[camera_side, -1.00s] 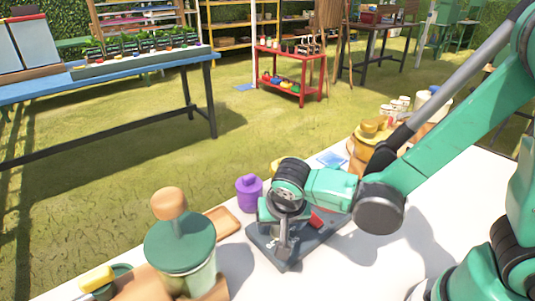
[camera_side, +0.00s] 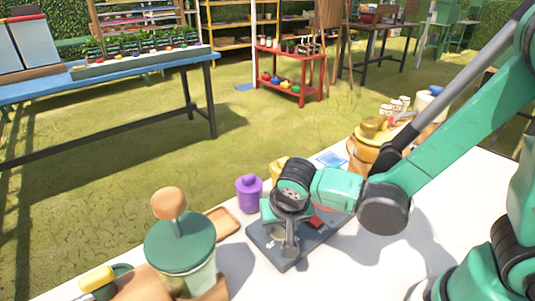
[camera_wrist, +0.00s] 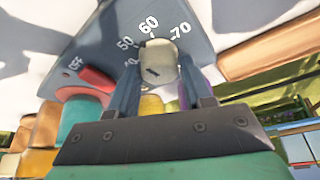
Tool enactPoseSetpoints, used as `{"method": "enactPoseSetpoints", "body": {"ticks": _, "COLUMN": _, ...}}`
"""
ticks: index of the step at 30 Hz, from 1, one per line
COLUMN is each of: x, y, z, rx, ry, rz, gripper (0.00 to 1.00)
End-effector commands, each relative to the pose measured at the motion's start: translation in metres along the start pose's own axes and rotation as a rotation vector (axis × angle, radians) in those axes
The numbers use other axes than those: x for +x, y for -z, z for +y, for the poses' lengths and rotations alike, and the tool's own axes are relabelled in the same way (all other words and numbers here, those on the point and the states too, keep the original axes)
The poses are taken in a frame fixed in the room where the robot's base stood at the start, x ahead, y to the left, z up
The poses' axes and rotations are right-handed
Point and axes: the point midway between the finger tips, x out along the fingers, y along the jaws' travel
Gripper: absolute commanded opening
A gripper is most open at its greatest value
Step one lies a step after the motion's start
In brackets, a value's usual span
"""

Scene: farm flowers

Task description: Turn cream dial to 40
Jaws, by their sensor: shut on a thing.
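The cream dial (camera_wrist: 158,62) sits on a dark grey panel (camera_wrist: 190,18), with white numbers 50, 60 and 70 around it and an OFF mark at the left. Another number at the dial's left is partly hidden by a finger. A short dark mark shows on the dial's face; which number it points at I cannot tell. My gripper (camera_wrist: 157,80) has one finger on each side of the dial and is shut on it. In the side view my gripper (camera_side: 284,238) is down over the panel (camera_side: 280,261), mostly hiding the dial.
A red part (camera_wrist: 97,80) sits on the panel beside the dial. A purple canister (camera_side: 249,194) and a wooden tray (camera_side: 222,222) stand behind the panel. A green-lidded jar (camera_side: 180,243) stands at left. The white table is clear in front.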

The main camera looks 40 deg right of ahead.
Motion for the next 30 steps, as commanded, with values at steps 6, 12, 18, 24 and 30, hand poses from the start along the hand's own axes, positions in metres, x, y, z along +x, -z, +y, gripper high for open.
{"method": "enactPoseSetpoints", "body": {"ticks": 6, "x": 0.0001, "y": 0.0004, "z": 0.0013, "rx": -0.148, "ry": 0.063, "rz": 0.000, "gripper": 0.00}}
{"method": "enactPoseSetpoints", "body": {"ticks": 12, "x": 0.0003, "y": 0.0006, "z": 0.0023, "rx": -0.321, "ry": 0.135, "rz": 0.000, "gripper": 0.00}}
{"method": "enactPoseSetpoints", "body": {"ticks": 18, "x": 0.0005, "y": 0.0013, "z": 0.0027, "rx": -0.495, "ry": 0.208, "rz": 0.001, "gripper": 0.00}}
{"method": "enactPoseSetpoints", "body": {"ticks": 24, "x": 0.0007, "y": 0.0017, "z": 0.0033, "rx": -0.670, "ry": 0.281, "rz": 0.000, "gripper": 0.00}}
{"method": "enactPoseSetpoints", "body": {"ticks": 30, "x": 0.0010, "y": 0.0026, "z": 0.0037, "rx": -0.840, "ry": 0.351, "rz": 0.001, "gripper": 0.00}}
